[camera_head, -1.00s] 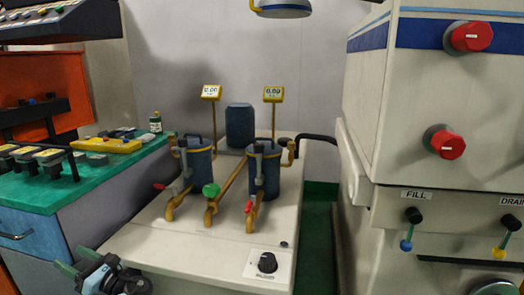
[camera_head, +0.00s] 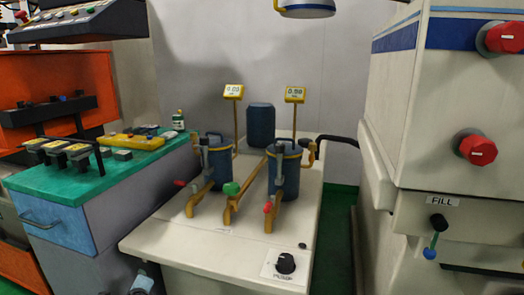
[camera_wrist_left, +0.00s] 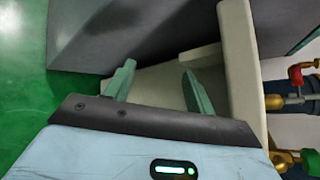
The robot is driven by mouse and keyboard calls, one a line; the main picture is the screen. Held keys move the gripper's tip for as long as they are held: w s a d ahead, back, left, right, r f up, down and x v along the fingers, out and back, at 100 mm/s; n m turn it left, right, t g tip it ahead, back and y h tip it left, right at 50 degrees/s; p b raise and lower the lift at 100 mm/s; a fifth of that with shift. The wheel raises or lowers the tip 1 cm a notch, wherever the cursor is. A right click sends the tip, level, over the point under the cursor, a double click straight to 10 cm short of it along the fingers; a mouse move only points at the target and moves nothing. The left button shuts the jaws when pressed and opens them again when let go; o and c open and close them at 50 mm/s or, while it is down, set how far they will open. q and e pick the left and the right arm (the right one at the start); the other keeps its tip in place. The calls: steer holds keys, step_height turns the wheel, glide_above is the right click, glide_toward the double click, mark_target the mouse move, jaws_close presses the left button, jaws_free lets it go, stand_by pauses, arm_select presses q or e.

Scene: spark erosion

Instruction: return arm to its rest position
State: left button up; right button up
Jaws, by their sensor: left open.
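My left gripper (camera_wrist_left: 158,82) shows in the left wrist view with its two green fingers spread apart and nothing between them. It is near the pale base of a machine and a grey cabinet side, with green floor at the left. In the head view only a small light-blue piece of my left arm (camera_head: 141,281) shows at the bottom edge, in front of the pump unit (camera_head: 190,252); the fingers cannot be made out there. My right gripper is in neither view.
The pump unit carries two blue filter canisters (camera_head: 284,175), yellow pipes, a green valve knob (camera_head: 231,188) and a black pump dial (camera_head: 286,263). A green-topped bench (camera_head: 70,190) stands left. A large white machine (camera_head: 415,130) with red knobs stands right, beyond a narrow floor gap.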

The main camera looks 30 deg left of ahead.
arm_select(q)
steer(key=w+d+f+n+t+h, duration=0.2)
steer(key=w+d+n+t+h, duration=0.3)
steer(key=w+d+n+h, duration=0.3)
steer(key=s+d+f+g+h, duration=0.2)
steer(key=s+d+f, duration=0.7)
steer(key=s+d, duration=0.3)
steer(key=s+d+f+n+g+h, duration=0.2)
steer(key=s+d+f+h, duration=0.1)
steer(key=s+d, duration=1.8)
steer(key=s+d+r+n, duration=0.2)
steer(key=s+d+r, duration=0.25)
steer(key=s, duration=0.45)
steer(key=w+r+p, duration=0.2)
steer(key=r+p, duration=0.7)
steer(key=w+r+t+p, duration=0.1)
steer(key=w+r+p, duration=0.2)
steer(key=r+p, duration=0.7)
steer(key=shift+w+t+h, duration=0.3)
steer(key=shift+w, duration=0.05)
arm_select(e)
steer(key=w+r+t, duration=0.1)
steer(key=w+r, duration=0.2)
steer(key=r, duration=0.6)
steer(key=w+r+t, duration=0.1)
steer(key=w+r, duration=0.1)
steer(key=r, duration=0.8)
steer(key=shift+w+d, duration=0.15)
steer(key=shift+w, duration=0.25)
